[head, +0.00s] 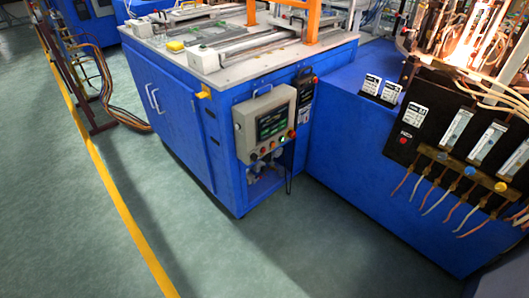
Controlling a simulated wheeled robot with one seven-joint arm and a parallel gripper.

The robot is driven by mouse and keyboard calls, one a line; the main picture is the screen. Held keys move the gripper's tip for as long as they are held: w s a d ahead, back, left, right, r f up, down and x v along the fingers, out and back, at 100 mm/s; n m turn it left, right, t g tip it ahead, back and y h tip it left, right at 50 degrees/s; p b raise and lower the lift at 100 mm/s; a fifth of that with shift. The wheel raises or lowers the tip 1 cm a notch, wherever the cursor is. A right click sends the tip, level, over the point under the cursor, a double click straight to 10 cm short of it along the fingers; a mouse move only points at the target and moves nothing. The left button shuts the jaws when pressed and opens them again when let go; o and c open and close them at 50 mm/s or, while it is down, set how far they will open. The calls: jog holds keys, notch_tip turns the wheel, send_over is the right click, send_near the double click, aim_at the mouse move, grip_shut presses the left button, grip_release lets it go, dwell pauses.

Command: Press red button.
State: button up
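A grey control box (241,128) with a dark screen (271,122) hangs on the front of a blue cabinet (177,120) in the middle of the head view. A small red button (292,134) shows at its lower right, beside other small knobs in a row under the screen. Another small red spot (315,80) is on a black panel just right of the box. A further red button (403,140) is on the black panel of the machine at the right. Which one is meant, I cannot tell. My gripper is not in view.
A blue machine body (350,150) joins the cabinet at the right, with hanging wires and gauges. A black cable loop hangs below the control box. Green floor (130,200) is clear in front and left, crossed by a yellow line (118,205). Loose hoses (105,85) lie at the upper left.

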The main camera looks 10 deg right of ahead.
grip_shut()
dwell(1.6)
